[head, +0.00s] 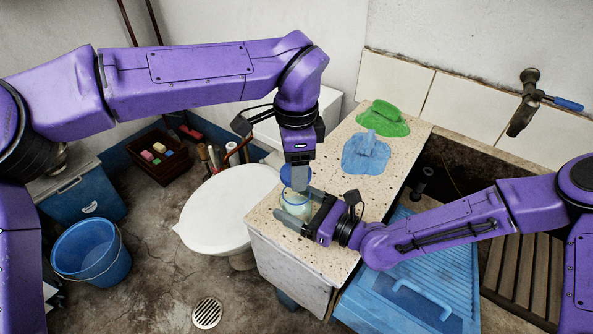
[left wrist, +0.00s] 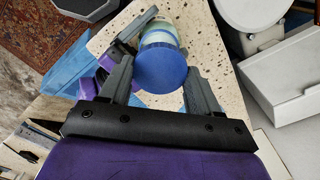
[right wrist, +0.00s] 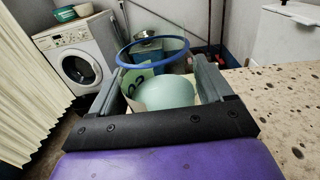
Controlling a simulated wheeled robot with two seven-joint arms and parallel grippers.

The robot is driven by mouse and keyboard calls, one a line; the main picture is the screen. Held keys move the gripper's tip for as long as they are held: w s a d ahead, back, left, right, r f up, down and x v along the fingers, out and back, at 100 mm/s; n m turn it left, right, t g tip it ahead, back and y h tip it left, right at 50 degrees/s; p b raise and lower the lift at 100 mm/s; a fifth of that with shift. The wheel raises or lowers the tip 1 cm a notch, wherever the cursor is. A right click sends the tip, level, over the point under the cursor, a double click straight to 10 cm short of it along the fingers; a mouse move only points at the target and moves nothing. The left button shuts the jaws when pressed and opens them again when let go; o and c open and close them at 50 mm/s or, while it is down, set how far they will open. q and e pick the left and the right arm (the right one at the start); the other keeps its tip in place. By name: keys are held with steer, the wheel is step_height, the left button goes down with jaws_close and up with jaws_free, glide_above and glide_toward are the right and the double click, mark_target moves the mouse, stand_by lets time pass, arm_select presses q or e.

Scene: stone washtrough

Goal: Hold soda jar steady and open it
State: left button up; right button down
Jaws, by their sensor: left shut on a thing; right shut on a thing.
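The soda jar (head: 292,206) is pale green and clear and stands at the near left corner of the speckled counter. Its round blue lid (head: 296,180) is at the top; the lid faces me in the left wrist view (left wrist: 161,70). My left gripper (head: 297,183) points down from above and is shut on the lid. My right gripper (head: 300,207) comes in level from the right and is shut on the jar body, which also shows in the right wrist view (right wrist: 165,93). A blue ring shows above it there. I cannot tell whether lid and jar are apart.
Blue (head: 366,153) and green (head: 384,118) objects lie farther back on the speckled counter (head: 338,254). A blue washboard (head: 425,265) and a sink with a tap (head: 525,100) are at the right. A white oval surface (head: 225,212) is left of the counter.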

jaws_free()
steer(key=shift+d, duration=0.1)
